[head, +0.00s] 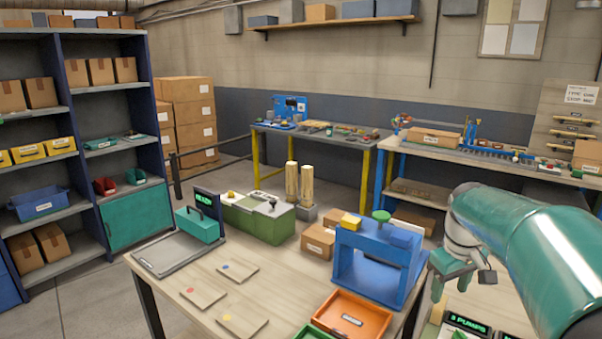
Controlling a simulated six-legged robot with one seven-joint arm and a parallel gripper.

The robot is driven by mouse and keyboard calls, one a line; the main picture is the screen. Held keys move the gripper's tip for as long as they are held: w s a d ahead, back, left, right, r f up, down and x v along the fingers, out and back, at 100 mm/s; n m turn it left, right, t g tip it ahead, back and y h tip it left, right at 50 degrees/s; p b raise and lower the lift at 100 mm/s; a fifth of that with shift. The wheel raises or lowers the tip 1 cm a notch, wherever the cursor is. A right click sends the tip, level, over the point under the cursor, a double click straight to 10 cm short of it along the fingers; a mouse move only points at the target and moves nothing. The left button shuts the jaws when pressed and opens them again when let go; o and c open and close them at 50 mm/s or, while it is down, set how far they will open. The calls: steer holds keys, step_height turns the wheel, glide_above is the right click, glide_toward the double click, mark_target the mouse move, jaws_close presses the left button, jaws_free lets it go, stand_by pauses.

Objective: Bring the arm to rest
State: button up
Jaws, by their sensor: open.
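My teal arm comes in from the right side of the head view. My gripper (461,282) hangs at its end, just right of the blue press-like frame (365,268). Its jaws are open, and I see nothing between them. The fingertips are small in the picture, and whether they touch anything below cannot be told.
The wooden table (195,322) carries an orange tray (350,316), several flat wooden plates (226,272), a green machine (258,218) and a grey tray (177,254). A small display (467,324) stands below my gripper. Shelves (75,60) stand at left, workbenches behind.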

steer(key=s+a+m+t, duration=0.1)
steer(key=s+a+t, duration=0.1)
steer(key=s+a, duration=0.6)
steer(key=s+a+m+t, duration=0.2)
steer(key=s+a, duration=0.6)
steer(key=s, duration=0.4)
steer(key=shift+s+y, duration=0.35)
steer(key=shift+y, duration=0.05)
